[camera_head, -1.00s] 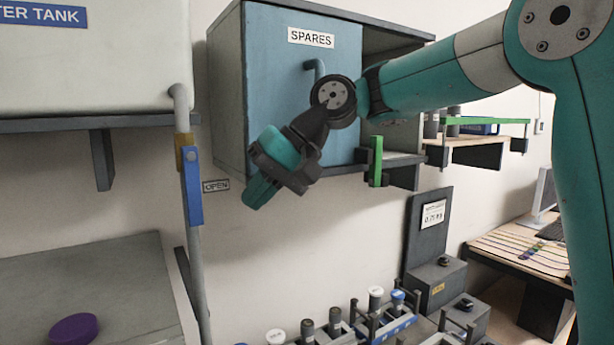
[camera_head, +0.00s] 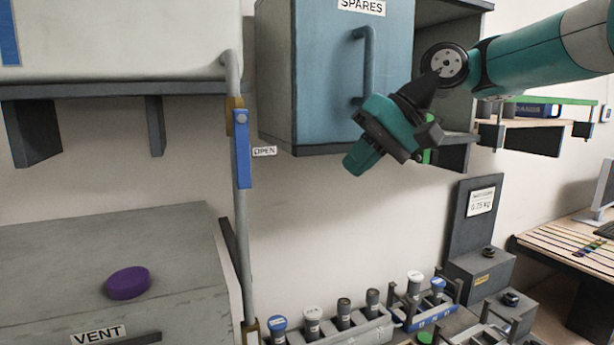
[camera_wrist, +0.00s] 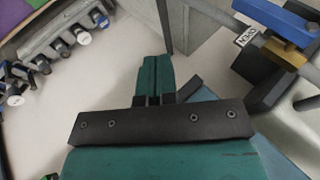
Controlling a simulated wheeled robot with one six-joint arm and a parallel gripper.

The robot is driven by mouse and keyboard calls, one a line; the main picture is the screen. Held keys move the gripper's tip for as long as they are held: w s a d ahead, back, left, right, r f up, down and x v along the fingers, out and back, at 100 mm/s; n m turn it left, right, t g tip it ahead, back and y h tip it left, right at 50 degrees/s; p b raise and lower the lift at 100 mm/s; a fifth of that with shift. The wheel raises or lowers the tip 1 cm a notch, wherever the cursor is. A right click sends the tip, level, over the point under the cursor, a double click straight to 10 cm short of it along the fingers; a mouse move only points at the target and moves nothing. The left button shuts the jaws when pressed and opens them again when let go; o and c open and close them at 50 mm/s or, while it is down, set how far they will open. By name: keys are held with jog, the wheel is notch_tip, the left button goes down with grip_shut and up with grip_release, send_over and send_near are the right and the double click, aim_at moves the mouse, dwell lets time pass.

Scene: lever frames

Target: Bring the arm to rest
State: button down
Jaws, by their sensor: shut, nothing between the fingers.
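My gripper (camera_head: 362,156) is shut and empty, with its teal fingers pressed together. In the head view it hangs in the air in front of the lower part of the blue SPARES cabinet (camera_head: 310,75), pointing down and to the left. In the wrist view the closed fingers (camera_wrist: 154,75) point away over the pale wall. My arm (camera_head: 540,50) reaches in from the upper right, bent at the wrist. The cabinet's door handle (camera_head: 368,65) is just above my gripper, and the two look apart.
A pipe with a blue lever (camera_head: 243,155) stands left of my gripper, beside an OPEN label (camera_head: 264,151). Below are a rack of capped vials (camera_head: 345,330) and a scale (camera_head: 470,235). A VENT box (camera_head: 60,260) with a purple knob (camera_head: 128,283) is at lower left.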

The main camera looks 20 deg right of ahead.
jog(key=s+a+f+n+g+h+b, duration=0.1)
jog(key=s+a+f+n+b, duration=0.1)
jog(key=s+a+f+b, duration=0.45)
jog(key=s+a+f+n+b, duration=0.1)
jog(key=s+a+f+b, duration=0.15)
jog(key=f, duration=0.65)
jog(key=s+d+f+n+g+h+b, duration=0.1)
jog(key=s+f+n+b, duration=0.3)
jog(key=s+f, duration=0.9)
jog(key=shift+d+f+g+h+b, duration=0.35)
jog(key=shift+f+h+b, duration=0.1)
jog(key=shift+f+h, duration=0.45)
jog(key=c, duration=1.8)
grip_release()
jog(key=shift+s+r, duration=0.1)
jog(key=shift+c, duration=0.2)
